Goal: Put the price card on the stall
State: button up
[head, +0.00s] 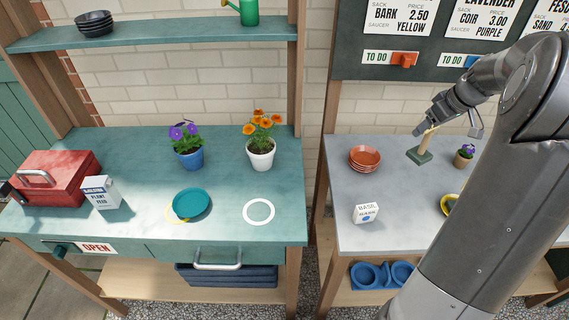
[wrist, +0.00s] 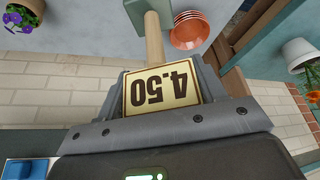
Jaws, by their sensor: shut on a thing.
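The price card (wrist: 160,88) is cream with a gold edge and reads 4.50, upside down in the wrist view. My gripper (head: 450,122) is shut on the price card, which lies between the fingers in the wrist view. A wooden post (wrist: 154,42) runs behind the card to a green base (wrist: 140,14). In the head view the post (head: 430,138) leans slightly and its green base (head: 419,156) is over the grey table (head: 395,227). I cannot tell whether the base touches the table. The card's face is hidden in the head view.
The green bench (head: 110,235) holds a teal saucer (head: 192,204), white ring (head: 259,201), potted flowers, plant-food box and red toolbox (head: 55,178). Terracotta saucers (head: 364,160), a white block (head: 366,213) and a small potted plant (head: 464,156) stand near the post. A dark price board (head: 430,45) hangs behind.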

jog(key=s+a+r+n+g+y, duration=0.15)
jog(key=s+a+n, duration=0.35)
jog(key=a, duration=0.6)
jog(key=s+a+r+n+g, duration=0.1)
jog(key=s+a+n+g, duration=0.1)
jog(key=a+n, duration=0.65)
jog(key=s+a+r+n+g, duration=0.2)
jog(key=s+a+n, duration=0.15)
jog(key=a, duration=0.95)
jog(key=w+a+f, duration=0.1)
jog(key=a+f, duration=1)
jog(key=shift+w+a+f, duration=0.15)
jog(key=shift+w+a, duration=0.15)
jog(key=shift+w, duration=0.05)
jog(key=shift+y, duration=0.25)
jog(key=o, duration=1.5)
jog(key=shift+f, duration=0.1)
jog(key=shift+c, duration=0.2)
